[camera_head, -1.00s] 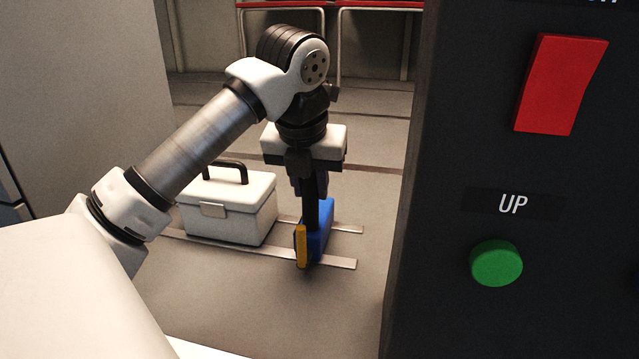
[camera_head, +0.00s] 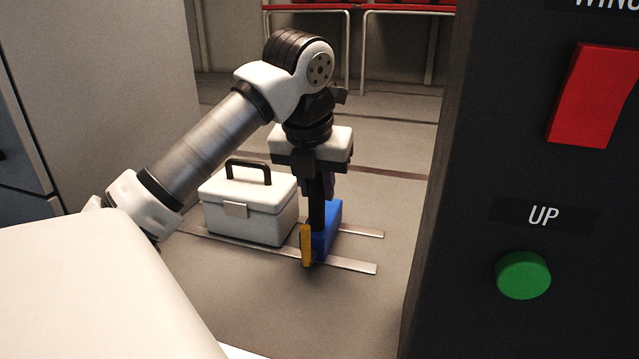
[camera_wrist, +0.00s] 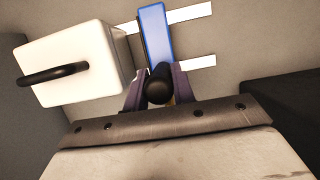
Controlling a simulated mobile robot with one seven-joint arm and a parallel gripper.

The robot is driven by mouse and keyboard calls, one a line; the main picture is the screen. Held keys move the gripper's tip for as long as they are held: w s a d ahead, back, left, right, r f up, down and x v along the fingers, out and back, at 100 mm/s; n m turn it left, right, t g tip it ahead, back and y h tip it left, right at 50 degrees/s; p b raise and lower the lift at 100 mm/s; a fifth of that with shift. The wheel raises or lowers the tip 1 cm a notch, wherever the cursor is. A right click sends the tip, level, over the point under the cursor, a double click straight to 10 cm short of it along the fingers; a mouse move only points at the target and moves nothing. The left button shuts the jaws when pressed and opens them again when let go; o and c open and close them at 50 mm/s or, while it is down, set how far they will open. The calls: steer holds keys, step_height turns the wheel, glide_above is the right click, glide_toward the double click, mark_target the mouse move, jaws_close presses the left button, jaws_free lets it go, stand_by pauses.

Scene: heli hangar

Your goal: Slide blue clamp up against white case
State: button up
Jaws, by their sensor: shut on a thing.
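The white case (camera_head: 262,214) with a black handle stands on the floor strips, left of my gripper. It also shows in the wrist view (camera_wrist: 95,85). The blue clamp (camera_head: 328,222) has a yellow part (camera_head: 306,245) at its near end and stands on the same strips, right of the case. A narrow gap separates the two in the wrist view, where the clamp's blue body (camera_wrist: 156,35) shows beyond my fingers. My gripper (camera_head: 318,205) points down and is shut on the clamp's dark upright part. The fingertips are partly hidden in the head view.
Two pale metal strips (camera_head: 358,267) run across the floor under the case and clamp. A dark panel (camera_head: 470,270) with a green button and red switch fills the right side. A grey cabinet (camera_head: 110,90) stands at left. Floor in front of the strips is clear.

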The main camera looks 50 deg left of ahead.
mark_target(254, 190)
steer(key=s+a, duration=0.3)
steer(key=a, duration=0.2)
steer(key=shift+s+a+p, duration=0.15)
steer(key=shift+p, duration=0.25)
stand_by(0.4)
stand_by(0.4)
steer(key=shift+s+a+p, duration=0.25)
steer(key=shift+s+a, duration=0.25)
steer(key=shift+a, duration=0.35)
steer(key=shift+s+a+p, duration=0.3)
steer(key=shift+s+a, duration=0.25)
steer(key=shift+a, duration=0.3)
steer(key=shift+s+a+p, duration=0.25)
steer(key=shift+s+a, duration=0.25)
steer(key=shift+a, duration=0.35)
steer(key=o, duration=1.1)
steer(key=shift+o, duration=0.2)
steer(key=p+v, duration=0.4)
steer(key=v, duration=0.5)
steer(key=shift+p, duration=0.3)
steer(key=shift+s+d, duration=0.1)
